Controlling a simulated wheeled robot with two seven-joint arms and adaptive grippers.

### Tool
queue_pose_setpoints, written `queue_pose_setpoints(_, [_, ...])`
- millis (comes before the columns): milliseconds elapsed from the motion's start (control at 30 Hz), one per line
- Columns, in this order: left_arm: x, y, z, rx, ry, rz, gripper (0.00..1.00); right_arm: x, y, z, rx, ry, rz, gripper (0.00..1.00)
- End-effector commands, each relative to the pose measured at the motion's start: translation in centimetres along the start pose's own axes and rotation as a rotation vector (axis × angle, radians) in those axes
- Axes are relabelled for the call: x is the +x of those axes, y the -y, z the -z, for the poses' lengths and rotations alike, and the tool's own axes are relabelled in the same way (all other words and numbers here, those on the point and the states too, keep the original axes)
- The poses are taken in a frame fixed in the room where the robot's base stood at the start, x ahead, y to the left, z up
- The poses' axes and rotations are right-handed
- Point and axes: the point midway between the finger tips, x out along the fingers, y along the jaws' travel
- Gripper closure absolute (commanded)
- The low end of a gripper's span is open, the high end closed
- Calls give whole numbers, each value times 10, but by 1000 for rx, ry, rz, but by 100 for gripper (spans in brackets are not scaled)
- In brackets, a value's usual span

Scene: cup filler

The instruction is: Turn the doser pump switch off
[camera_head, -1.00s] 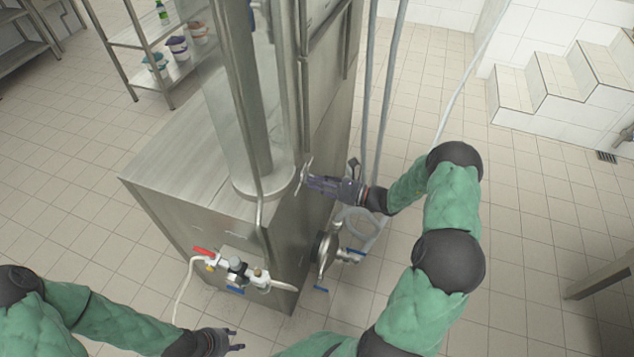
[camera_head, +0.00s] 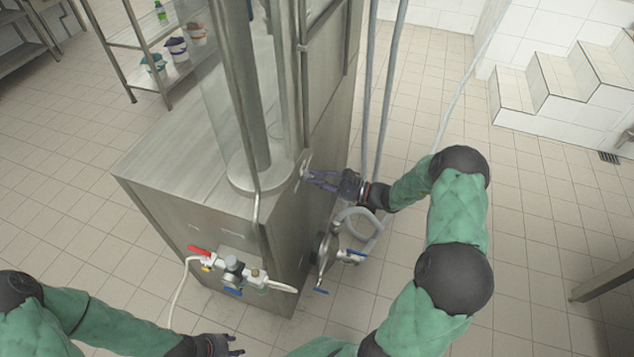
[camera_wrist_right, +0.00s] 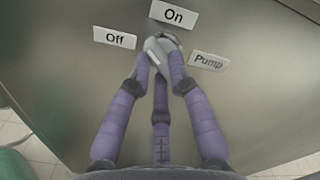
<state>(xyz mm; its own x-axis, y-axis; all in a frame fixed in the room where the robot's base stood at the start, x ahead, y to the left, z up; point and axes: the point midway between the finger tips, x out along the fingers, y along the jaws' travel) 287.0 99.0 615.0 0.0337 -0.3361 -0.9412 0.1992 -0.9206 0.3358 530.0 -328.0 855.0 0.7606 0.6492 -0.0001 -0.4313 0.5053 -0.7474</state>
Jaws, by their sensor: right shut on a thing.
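The pump switch (camera_wrist_right: 158,46) is a pale metal knob on the steel panel, with white labels "Off" (camera_wrist_right: 114,37), "On" (camera_wrist_right: 173,14) and "Pump" (camera_wrist_right: 208,62) around it. My right gripper (camera_wrist_right: 160,60) is shut on the switch, its purple fingers on both sides of the knob. The fingers partly cover it, so I cannot tell its exact setting. In the head view the right gripper (camera_head: 312,178) reaches the machine's right side face. My left gripper (camera_head: 238,345) is open and empty at the bottom edge, apart from the machine.
The steel machine (camera_head: 160,165) fills the middle. A red-handled valve group (camera_head: 232,268) with a white hose is on its front. Blue-handled valves and a pipe ring (camera_head: 358,225) sit below my right gripper. A shelf (camera_head: 160,75) and tiled steps (camera_head: 560,85) stand behind.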

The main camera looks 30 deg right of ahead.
Motion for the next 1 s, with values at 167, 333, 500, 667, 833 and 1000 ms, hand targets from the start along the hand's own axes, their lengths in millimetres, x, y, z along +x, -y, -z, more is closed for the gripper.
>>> queue_pose_setpoints(167, [15,5,0,0,0,0,60,0,-2,3,-170,-1,0,100])
queue_pose_setpoints(333, [28,10,1,0,0,0,60,0,-2,3,-329,0,-1,100])
queue_pose_setpoints(500, [40,14,2,0,0,0,60,0,-1,4,-473,-1,-1,100])
queue_pose_setpoints(667, [51,18,2,0,0,0,60,0,-1,4,-583,-1,-1,100])
queue_pose_setpoints(833, [58,21,2,0,0,0,60,0,0,4,-667,0,-1,100])
queue_pose_setpoints(1000, [62,22,2,0,0,0,60,0,1,3,-717,0,-1,100])
